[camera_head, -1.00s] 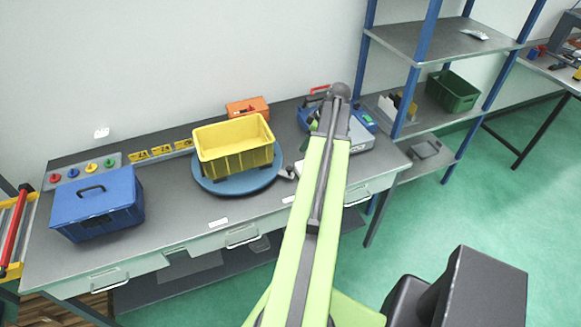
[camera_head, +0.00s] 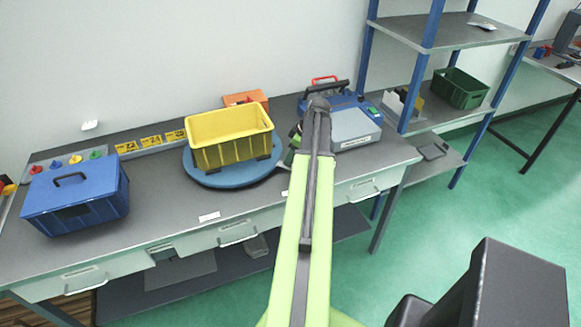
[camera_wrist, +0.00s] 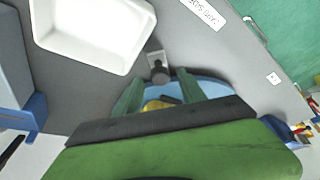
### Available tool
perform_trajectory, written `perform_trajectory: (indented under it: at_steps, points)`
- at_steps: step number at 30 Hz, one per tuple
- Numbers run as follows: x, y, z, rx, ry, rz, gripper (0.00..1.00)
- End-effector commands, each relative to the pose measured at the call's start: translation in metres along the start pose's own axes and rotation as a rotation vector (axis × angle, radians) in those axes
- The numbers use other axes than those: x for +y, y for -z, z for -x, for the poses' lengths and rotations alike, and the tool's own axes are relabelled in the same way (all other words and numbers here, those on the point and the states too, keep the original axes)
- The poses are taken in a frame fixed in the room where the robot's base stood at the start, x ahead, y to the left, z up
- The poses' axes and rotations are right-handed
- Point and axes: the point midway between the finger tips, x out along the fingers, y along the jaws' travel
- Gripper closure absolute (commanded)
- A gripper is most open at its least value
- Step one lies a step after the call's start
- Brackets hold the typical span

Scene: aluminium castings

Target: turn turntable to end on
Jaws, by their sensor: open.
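The turntable is a round blue disc (camera_head: 225,180) on the grey bench, and a yellow crate (camera_head: 228,156) stands on it with a long side toward me. In the wrist view, part of the blue disc (camera_wrist: 218,88) and a bit of yellow show behind my gripper. A dark grey knob (camera_wrist: 158,72) on a short bracket shows just beyond my fingertips. My gripper (camera_wrist: 160,94) has its two green fingers apart, with nothing clearly held between them. In the head view, my gripper is at the disc's right side, mostly hidden by my arm; the knob is hidden there.
A blue toolbox (camera_head: 76,202) stands at the bench's left, and an orange box (camera_head: 245,98) behind the crate. A blue-grey device (camera_head: 352,125) stands right of my arm. A white tray (camera_wrist: 95,30) is close by in the wrist view. A blue-post shelf (camera_head: 418,75) stands at right.

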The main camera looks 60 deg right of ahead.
Motion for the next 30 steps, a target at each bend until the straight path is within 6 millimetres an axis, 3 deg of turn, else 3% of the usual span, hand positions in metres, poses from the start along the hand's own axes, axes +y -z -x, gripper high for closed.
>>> perform_trajectory:
  at_steps: [2,10,21,30]
  points:
    - [0.0002,-0.0012,-0.01,0.0,0.0,0.0,0.52]
    - [0.0001,0.0002,-0.0081,0.0,0.0,-0.001,0.54]
    - [0.0001,-0.0001,-0.0081,0.0,0.0,-0.001,1.0]
    - [0.0001,-0.0002,-0.0081,0.0,0.0,-0.001,1.0]
